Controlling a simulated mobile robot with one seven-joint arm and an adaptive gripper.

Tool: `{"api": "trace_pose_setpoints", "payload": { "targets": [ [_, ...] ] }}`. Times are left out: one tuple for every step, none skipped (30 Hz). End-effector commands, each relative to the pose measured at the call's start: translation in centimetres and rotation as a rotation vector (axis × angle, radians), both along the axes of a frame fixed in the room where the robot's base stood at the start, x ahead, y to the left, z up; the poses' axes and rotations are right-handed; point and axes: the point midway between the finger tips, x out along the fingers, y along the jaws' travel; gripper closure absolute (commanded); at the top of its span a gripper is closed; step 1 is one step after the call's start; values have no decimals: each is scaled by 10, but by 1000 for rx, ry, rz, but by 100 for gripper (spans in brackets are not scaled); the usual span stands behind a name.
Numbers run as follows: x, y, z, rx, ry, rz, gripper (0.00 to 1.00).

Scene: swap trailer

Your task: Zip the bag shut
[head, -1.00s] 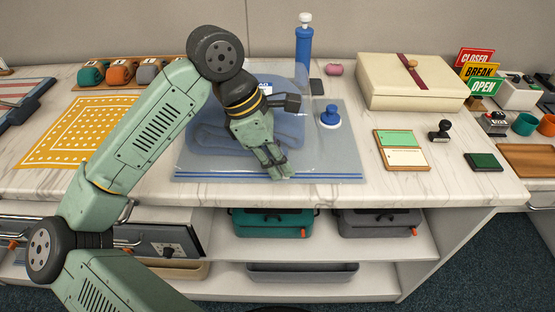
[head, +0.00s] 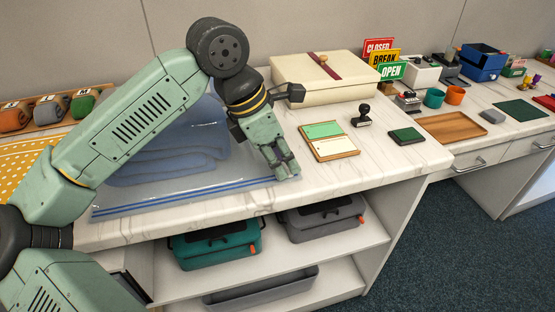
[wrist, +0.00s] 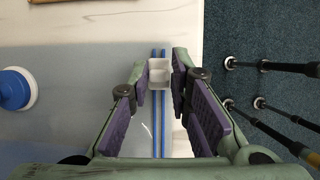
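The clear plastic bag (head: 130,200) lies flat on the counter with a folded blue cloth (head: 165,160) inside. Its double blue zip line (head: 200,192) runs along the front edge, and it also shows in the wrist view (wrist: 158,135). A small whitish slider (wrist: 160,74) sits on the zip near the bag's far end in the wrist view. My gripper (head: 287,172) is low over the right end of the zip. In the wrist view its fingertips (wrist: 160,80) close on both sides of the slider. In the head view the slider is hidden by the fingers.
A round blue-and-white knob (wrist: 14,90) stands left of the fingers. Right of the bag are the green-and-cream card board (head: 328,141), a stamp (head: 362,115) and a dark green pad (head: 406,136). A cream box (head: 325,82) stands behind. The counter's front edge is close.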

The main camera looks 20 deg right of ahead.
Motion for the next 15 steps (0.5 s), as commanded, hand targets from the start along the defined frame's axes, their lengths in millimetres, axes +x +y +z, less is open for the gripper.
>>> {"api": "trace_pose_setpoints", "payload": {
  "targets": [
    [0,0,0,0,1,-1,78],
    [0,0,0,0,1,-1,76],
    [0,0,0,0,1,-1,73],
    [0,0,0,1,1,0,71],
    [0,0,0,1,1,0,69],
    [0,0,0,1,0,0,66],
    [0,0,0,1,0,1,64],
    [0,0,0,1,0,1,63],
    [0,0,0,1,0,1,63],
    [0,1,0,2,0,1,63],
    [0,1,0,2,1,2,63],
    [0,1,0,2,1,2,63],
    [0,1,0,2,1,2,63],
    [0,1,0,2,1,2,63],
    [0,1,0,2,1,2,63]
  ]
}}
